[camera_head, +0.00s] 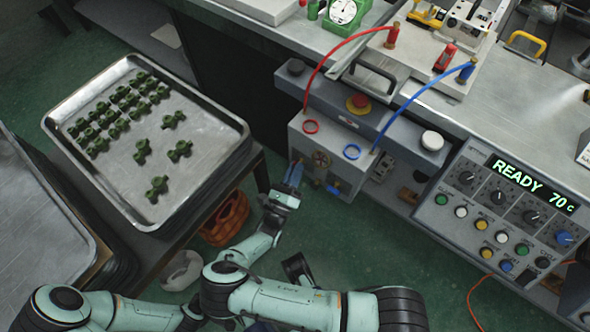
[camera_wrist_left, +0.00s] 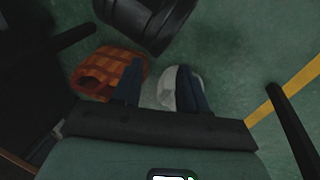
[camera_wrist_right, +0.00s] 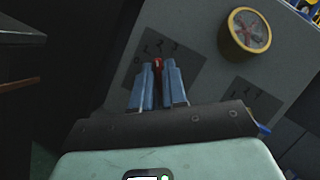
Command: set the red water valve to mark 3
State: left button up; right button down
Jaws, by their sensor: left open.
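The red water valve (camera_wrist_right: 158,72) shows in the right wrist view as a small red handle on a dark square plate (camera_wrist_right: 187,66). My left gripper (camera_wrist_left: 158,88) is open and empty in the left wrist view, above the green floor.
A second marked plate (camera_wrist_right: 246,98) lies to the right, with a blue part (camera_wrist_right: 263,129) at its lower edge. A round gauge (camera_wrist_right: 248,30) sits above. An orange basket (camera_wrist_left: 108,74) is on the floor. A metal tray (camera_head: 228,125) of green pieces stands left.

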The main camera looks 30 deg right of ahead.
jog(key=shift+m, duration=0.5)
pick_arm(q)
jog(key=shift+w+a+f+t+b, duration=0.2)
jog(key=shift+w+a+f+b, duration=0.15)
jog(key=shift+w, duration=0.15)
jog(key=shift+w+a+f+t+b, duration=0.2)
jog(key=shift+w+f+b, duration=0.15)
jog(key=shift+w, duration=0.15)
pick_arm(e)
jog(key=shift+w+m+g+h, duration=0.1)
jog(key=shift+m+g+h, duration=0.5)
jog(key=shift+m, duration=0.95)
jog(key=shift+s+m+g+h, duration=0.1)
jog(key=shift+m+g+h, duration=0.5)
jog(key=shift+m, duration=1)
jog(key=shift+w+m+g+h, duration=0.1)
jog(key=shift+m+g+h, duration=0.5)
jog(key=shift+m, duration=0.95)
jog(key=shift+g, duration=0.3)
jog(key=c, duration=1.2)
grip_release()
jog(key=shift+d, duration=0.1)
pick_arm(q)
jog(key=shift+w, duration=0.1)
jog(key=shift+w+a+f, duration=0.2)
jog(key=shift+w+f, duration=0.05)
jog(key=shift+w, duration=0.1)
pick_arm(e)
jog(key=v, duration=1.3)
jog(key=shift+a, duration=0.25)
